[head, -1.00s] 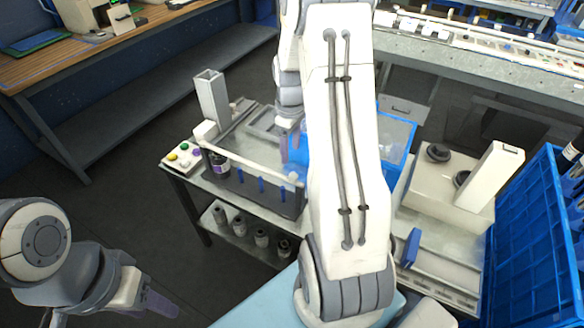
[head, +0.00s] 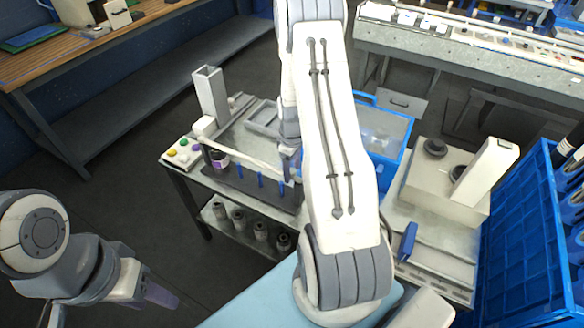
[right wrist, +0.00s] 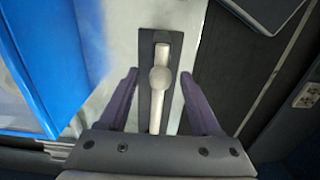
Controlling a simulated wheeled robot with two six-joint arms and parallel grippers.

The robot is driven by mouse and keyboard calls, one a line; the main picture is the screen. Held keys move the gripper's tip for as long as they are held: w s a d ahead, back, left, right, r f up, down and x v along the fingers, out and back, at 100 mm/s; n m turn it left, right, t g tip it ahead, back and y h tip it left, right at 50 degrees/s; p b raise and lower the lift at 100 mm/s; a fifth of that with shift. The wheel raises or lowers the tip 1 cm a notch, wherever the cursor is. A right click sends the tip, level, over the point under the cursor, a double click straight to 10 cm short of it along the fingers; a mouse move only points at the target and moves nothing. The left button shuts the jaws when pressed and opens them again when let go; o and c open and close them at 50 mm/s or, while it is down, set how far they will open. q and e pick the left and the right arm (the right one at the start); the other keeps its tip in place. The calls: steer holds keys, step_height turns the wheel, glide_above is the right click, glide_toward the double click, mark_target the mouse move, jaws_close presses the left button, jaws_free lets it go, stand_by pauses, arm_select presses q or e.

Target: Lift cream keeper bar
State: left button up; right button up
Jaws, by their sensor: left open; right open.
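The cream keeper bar (head: 245,153) lies across the front of the metal bench unit, above a dark strip with blue pegs. Its right end is hidden behind my right arm in the head view. In the right wrist view the cream bar (right wrist: 155,112) runs lengthwise with a round knob, over a dark grey slotted plate (right wrist: 145,64). My right gripper (right wrist: 159,74) is open, with one purple finger on each side of the bar and visible gaps to it. It also shows partly in the head view (head: 290,163). My left gripper (head: 160,296) is open and empty at lower left, away from the bench.
A blue bin (head: 388,130) stands right of the bench, behind my right arm. A button box (head: 182,152) and an upright grey post (head: 210,92) are at the bench's left. A cream machine (head: 450,185) and a blue crate (head: 525,240) stand at right.

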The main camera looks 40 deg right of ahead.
jaws_close()
steer(key=shift+r, duration=0.1)
stand_by(1.2)
